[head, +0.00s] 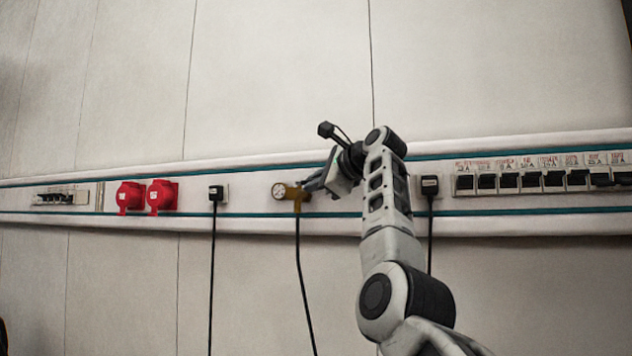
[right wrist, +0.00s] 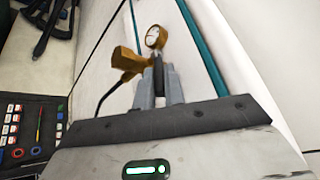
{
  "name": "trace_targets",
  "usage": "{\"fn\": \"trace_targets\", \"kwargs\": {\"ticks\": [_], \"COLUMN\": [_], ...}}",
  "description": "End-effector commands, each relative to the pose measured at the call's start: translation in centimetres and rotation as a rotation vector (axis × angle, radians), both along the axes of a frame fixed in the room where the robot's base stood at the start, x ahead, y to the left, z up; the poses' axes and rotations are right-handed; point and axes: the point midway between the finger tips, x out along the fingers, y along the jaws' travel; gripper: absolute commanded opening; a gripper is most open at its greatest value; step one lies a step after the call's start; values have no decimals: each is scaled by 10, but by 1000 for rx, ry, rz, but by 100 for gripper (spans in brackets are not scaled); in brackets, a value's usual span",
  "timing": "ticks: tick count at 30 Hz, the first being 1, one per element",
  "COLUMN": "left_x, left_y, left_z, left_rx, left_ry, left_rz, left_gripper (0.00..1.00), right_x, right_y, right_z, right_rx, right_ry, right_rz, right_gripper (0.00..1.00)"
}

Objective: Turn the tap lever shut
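The brass tap (head: 296,195) with a round white gauge (head: 278,190) is mounted on the wall rail, with a black hose hanging below it. My right gripper (head: 312,184) is at the right side of the tap. In the right wrist view the brass tap body (right wrist: 125,64) and the gauge (right wrist: 153,37) lie just beyond the fingertips. The dark tap lever (right wrist: 158,75) stands between the two grey fingers (right wrist: 159,86), which appear closed on it. The far end of the lever is hidden by the fingers. My left gripper is not in view.
Black plugs with cables (head: 216,193) and (head: 430,187) sit either side of the tap. Red sockets (head: 162,196) are farther left. A row of labelled breaker switches (head: 530,180) is at right. The wall above is bare. The right wrist view shows a dark tool panel (right wrist: 28,128).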

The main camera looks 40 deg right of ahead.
Motion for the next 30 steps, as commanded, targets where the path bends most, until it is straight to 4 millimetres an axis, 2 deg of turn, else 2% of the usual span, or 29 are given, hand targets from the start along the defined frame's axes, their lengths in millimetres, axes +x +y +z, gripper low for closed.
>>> {"fn": "trace_targets", "kwargs": {"ticks": [4, 10, 15, 20, 21, 30], "left_x": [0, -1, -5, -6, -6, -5], "left_y": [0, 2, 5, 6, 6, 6], "left_z": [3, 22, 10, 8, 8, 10], "left_rx": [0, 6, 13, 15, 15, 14], "left_ry": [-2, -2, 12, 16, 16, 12], "left_rz": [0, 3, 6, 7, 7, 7], "left_gripper": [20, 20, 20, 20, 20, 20], "right_x": [0, 2, 2, 1, 1, 1], "right_y": [0, -4, -5, -5, -5, -5], "right_z": [1, 4, 0, 0, 0, 0], "right_rx": [0, 3, -1, -1, -1, -1], "right_ry": [2, 7, 2, 1, 1, 1], "right_rz": [6, 101, 125, 125, 125, 123], "right_gripper": [0, 0, 0, 0, 20, 20]}}
